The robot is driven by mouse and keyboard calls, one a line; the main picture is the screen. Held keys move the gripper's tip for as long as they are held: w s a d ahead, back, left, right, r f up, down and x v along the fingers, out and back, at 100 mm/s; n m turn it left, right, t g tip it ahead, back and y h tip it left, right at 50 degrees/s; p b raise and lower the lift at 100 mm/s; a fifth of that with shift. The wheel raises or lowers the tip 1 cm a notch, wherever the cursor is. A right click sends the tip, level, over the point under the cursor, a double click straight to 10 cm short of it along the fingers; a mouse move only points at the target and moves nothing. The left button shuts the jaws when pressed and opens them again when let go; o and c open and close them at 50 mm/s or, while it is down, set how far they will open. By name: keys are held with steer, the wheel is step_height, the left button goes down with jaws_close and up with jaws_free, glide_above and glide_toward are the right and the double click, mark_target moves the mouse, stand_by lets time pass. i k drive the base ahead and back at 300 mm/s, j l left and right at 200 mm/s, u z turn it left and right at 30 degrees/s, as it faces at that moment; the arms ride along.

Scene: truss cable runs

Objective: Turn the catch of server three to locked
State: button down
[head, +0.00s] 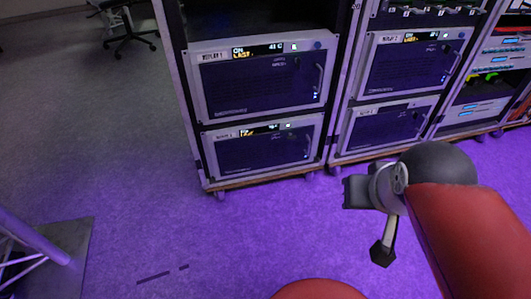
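Several servers with pale frames and dark mesh fronts sit in two racks. The left rack holds an upper server (262,80) labelled with what looks like a 1, and a lower server (264,152) whose label number is too small to read. The right rack holds an upper server (408,66), seemingly labelled 2, and a lower server (388,128) with an unreadable label. I cannot make out which is server three, or its catch. My gripper (382,252) hangs over the floor in front of the racks, apart from them. Its fingers are too small and dark to judge.
A metal truss stand (45,262) is at lower left, an office chair (130,38) at upper left. Rack castors (221,195) stand on the floor. Another rack with cables (490,80) is at right.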

mark_target(291, 137)
steer(key=i+j+u, duration=0.1)
steer(key=j, duration=0.25)
steer(key=i+j+u, duration=0.1)
steer(key=j, duration=0.3)
steer(key=i+j+u, duration=0.15)
steer(key=j, duration=0.2)
steer(key=i+j+u, duration=0.1)
steer(key=j, duration=0.25)
steer(key=i, duration=0.05)
